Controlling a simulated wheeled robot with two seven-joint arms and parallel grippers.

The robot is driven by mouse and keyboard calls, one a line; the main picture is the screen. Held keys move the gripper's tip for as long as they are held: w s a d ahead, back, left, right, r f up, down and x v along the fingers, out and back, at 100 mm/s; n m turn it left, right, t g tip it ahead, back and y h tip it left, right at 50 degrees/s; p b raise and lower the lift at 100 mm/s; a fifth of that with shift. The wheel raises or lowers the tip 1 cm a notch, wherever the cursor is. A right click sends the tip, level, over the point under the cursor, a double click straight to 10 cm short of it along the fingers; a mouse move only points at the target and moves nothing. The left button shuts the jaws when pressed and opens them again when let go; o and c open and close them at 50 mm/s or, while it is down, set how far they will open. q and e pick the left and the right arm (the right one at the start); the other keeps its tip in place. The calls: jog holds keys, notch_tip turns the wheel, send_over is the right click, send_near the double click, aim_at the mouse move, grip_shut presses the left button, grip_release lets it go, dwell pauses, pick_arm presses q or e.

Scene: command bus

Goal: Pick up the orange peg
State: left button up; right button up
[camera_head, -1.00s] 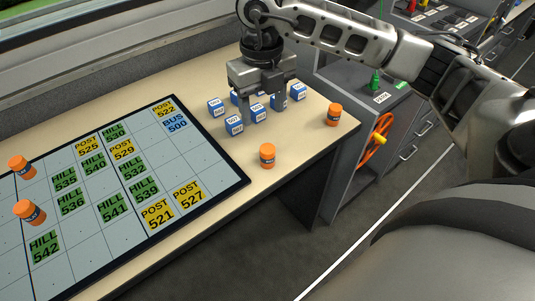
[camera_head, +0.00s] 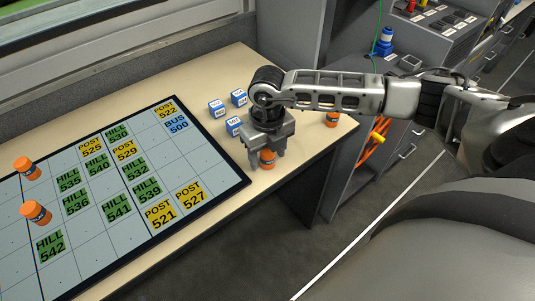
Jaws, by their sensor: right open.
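Several orange pegs with dark label bands show in the head view. One orange peg (camera_head: 267,159) stands on the tan table close to its front edge. My right gripper (camera_head: 267,161) is above it, pointing down, with its open fingers on either side of this peg; I cannot tell whether they touch it. The gripper body hides the peg's top. Another peg (camera_head: 332,119) stands farther right near the table's corner, partly hidden by my arm. My left gripper is not in view.
The dark-framed board (camera_head: 100,235) with green, yellow and blue labels covers the table's left part. Blue blocks (camera_head: 238,97) stand behind my gripper, some likely hidden by it.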

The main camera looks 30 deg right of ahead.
jog(key=c, duration=1.1)
